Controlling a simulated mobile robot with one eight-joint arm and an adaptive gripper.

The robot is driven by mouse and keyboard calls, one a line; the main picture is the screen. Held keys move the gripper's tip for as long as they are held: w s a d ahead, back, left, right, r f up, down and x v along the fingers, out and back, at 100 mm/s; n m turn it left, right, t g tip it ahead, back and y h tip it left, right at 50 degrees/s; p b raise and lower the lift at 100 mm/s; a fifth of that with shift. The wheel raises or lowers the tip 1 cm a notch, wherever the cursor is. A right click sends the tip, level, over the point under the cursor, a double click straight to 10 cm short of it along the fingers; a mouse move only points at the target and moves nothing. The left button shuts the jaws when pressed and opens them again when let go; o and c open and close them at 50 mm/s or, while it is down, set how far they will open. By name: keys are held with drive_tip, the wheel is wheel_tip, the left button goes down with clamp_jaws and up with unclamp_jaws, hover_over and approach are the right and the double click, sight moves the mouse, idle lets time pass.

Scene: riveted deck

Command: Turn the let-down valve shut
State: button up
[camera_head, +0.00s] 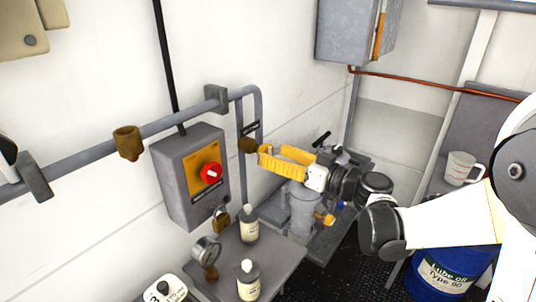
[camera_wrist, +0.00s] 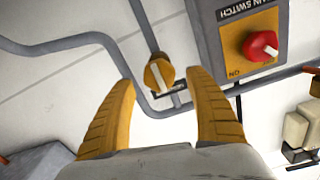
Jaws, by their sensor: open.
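A brass-coloured valve knob (camera_head: 247,145) sits on the thin wall pipe, just left of my fingertips in the head view. In the wrist view the knob (camera_wrist: 157,72) shows a pale bar across its face, lying at a slant. A small dark label, partly covered, is beside it. My gripper (camera_head: 263,155) is open, with its yellow fingers pointing at the knob. In the wrist view the fingertips (camera_wrist: 161,77) appear on either side of the knob, with space on both sides. I see no contact and cannot tell the remaining depth.
A grey switch box (camera_head: 178,188) with a red rotary knob (camera_head: 211,173) is left of the valve. Another brass fitting (camera_head: 128,142) is on the pipe further left. Bottles (camera_head: 248,226) and a gauge (camera_head: 206,250) stand below. A blue drum (camera_head: 447,270) is at right.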

drive_tip(key=shift+x, duration=1.3)
drive_tip(key=shift+d, duration=0.1)
drive_tip(key=c, duration=1.2)
